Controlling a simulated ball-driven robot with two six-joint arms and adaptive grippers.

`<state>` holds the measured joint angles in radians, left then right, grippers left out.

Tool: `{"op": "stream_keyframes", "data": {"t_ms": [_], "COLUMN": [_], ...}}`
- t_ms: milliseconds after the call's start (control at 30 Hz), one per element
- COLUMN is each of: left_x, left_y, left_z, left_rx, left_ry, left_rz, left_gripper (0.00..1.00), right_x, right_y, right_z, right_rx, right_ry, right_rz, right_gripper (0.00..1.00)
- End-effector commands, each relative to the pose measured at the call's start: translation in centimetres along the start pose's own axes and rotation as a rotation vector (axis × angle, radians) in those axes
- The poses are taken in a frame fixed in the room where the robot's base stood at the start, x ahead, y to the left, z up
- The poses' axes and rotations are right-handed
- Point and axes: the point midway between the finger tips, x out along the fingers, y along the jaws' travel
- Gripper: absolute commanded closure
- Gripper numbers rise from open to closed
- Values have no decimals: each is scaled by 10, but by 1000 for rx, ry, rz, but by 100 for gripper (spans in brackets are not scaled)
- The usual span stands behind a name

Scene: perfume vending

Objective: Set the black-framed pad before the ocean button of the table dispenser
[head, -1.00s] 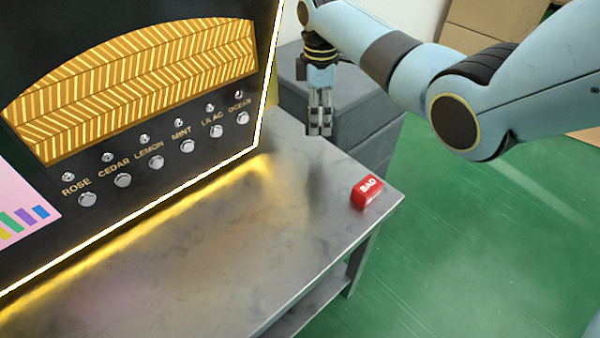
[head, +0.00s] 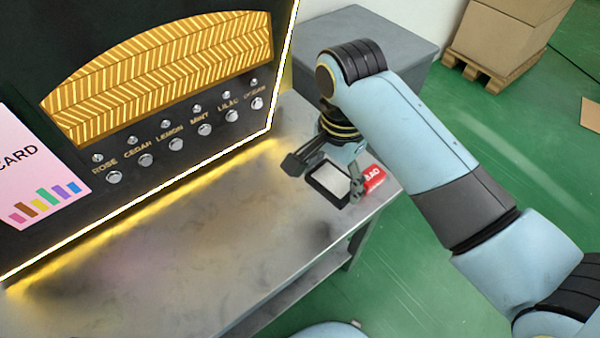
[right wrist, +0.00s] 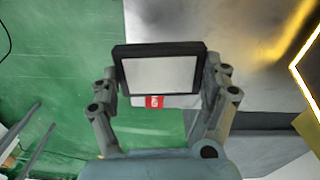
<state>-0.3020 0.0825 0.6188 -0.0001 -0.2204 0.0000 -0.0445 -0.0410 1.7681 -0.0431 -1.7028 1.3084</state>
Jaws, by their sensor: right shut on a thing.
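The black-framed pad (head: 329,181) has a pale face. My right gripper (head: 324,176) is shut on it, with a finger at each side, over the right end of the metal table. In the right wrist view the pad (right wrist: 160,74) sits between the fingertips of the right gripper (right wrist: 160,85). The ocean button (head: 257,103) is the rightmost on the front of the table dispenser (head: 190,165). The pad is to the right of and below that button in the head view, apart from the dispenser. My left gripper is not in view.
A red block marked BAD (head: 374,178) is on the table close to the gripper, partly covered by it; it also shows in the right wrist view (right wrist: 154,102). The metal table (head: 190,255) is clear at left and middle. A grey cabinet (head: 400,40) stands behind.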

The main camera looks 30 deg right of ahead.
Motion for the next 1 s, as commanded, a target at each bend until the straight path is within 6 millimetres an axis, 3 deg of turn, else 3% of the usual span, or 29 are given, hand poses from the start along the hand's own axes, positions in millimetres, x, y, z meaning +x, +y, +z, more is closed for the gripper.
{"op": "stream_keyframes", "data": {"t_ms": [100,200,500,667,867,1000], "left_x": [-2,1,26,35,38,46], "left_y": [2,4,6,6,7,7], "left_z": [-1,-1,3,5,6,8], "left_rx": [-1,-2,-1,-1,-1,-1], "left_ry": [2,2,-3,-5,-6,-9], "left_rz": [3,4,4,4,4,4], "left_gripper": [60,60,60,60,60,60], "right_x": [-3,4,49,64,72,94], "right_y": [5,-3,-72,-98,-107,-106], "right_z": [5,4,-12,-18,-20,-20], "right_rx": [89,116,116,116,116,116], "right_ry": [-2,-2,-2,-2,-2,-2], "right_rz": [-1,-1,0,0,0,2], "right_gripper": [46,46,46,46,46,46]}}
